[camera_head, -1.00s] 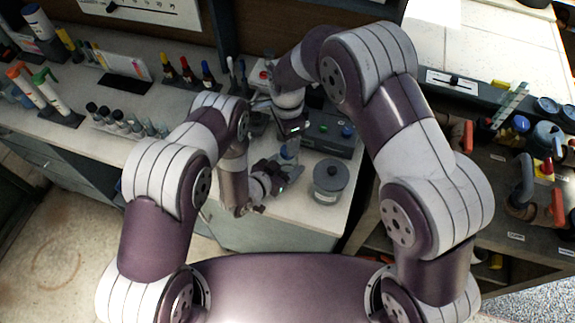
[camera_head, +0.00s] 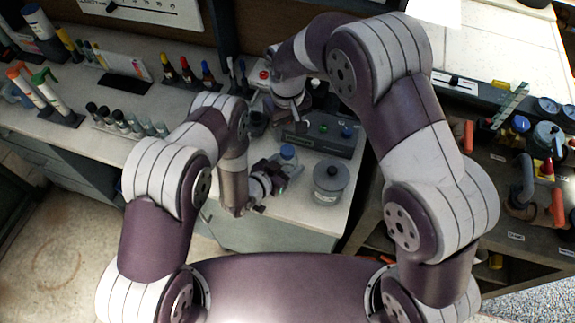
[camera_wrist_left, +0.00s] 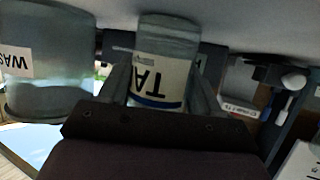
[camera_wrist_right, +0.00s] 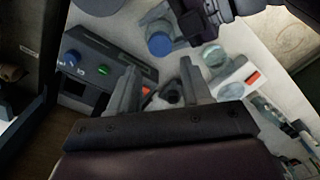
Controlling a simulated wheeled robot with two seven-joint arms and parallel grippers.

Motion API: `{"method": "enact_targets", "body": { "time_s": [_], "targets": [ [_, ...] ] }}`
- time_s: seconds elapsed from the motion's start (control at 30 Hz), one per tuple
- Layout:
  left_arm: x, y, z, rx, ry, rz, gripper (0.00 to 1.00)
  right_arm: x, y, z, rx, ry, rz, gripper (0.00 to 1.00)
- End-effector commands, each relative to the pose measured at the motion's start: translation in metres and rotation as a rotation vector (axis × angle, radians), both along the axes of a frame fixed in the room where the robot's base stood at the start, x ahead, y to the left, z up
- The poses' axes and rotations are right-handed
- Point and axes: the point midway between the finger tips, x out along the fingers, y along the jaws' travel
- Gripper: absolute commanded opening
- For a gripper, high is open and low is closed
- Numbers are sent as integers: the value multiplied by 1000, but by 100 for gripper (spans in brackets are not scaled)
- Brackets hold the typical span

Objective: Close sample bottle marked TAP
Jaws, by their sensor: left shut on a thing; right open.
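The TAP bottle (camera_head: 287,166) is clear and stands at the bench's front edge. Its TAP label (camera_wrist_left: 157,78) appears upside down in the left wrist view. My left gripper (camera_head: 280,171) is shut around the bottle's body. A blue cap (camera_head: 287,152) sits on the bottle's top; it also shows in the right wrist view (camera_wrist_right: 160,44). I cannot tell how tightly it is seated. My right gripper (camera_wrist_right: 158,90) is open with nothing between its fingers. It is behind the bottle and apart from the cap, above the bench.
A grey lidded waste jar (camera_head: 330,184) stands right of the bottle; its label is partly readable in the left wrist view (camera_wrist_left: 45,78). Behind is a dark instrument box (camera_head: 322,136) with green and blue knobs. Vials (camera_head: 120,119) stand in a rack at left.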

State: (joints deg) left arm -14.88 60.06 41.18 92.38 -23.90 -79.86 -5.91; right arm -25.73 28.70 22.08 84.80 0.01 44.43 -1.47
Motion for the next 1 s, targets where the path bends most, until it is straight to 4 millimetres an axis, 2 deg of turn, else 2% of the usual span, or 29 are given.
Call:
{"method": "enact_targets", "body": {
  "time_s": [0.27, 0.37, 0.7, 0.83, 1.0],
  "targets": [
    [0, 0, 0, 0, 0, 0, 0, 0, 0, -2, 0, 1, -2, 48],
    [0, 0, 0, 0, 0, 0, 0, 0, 0, -12, -1, 2, -2, 48],
    [0, 0, 0, 0, 0, 0, 0, 0, 0, -65, -1, 3, -3, 48],
    [0, 0, 0, 0, 0, 0, 0, 0, 0, -76, 0, 1, -3, 48],
    [0, 0, 0, 0, 0, 0, 0, 0, 0, -81, 0, 0, -3, 48]
  ]
}}
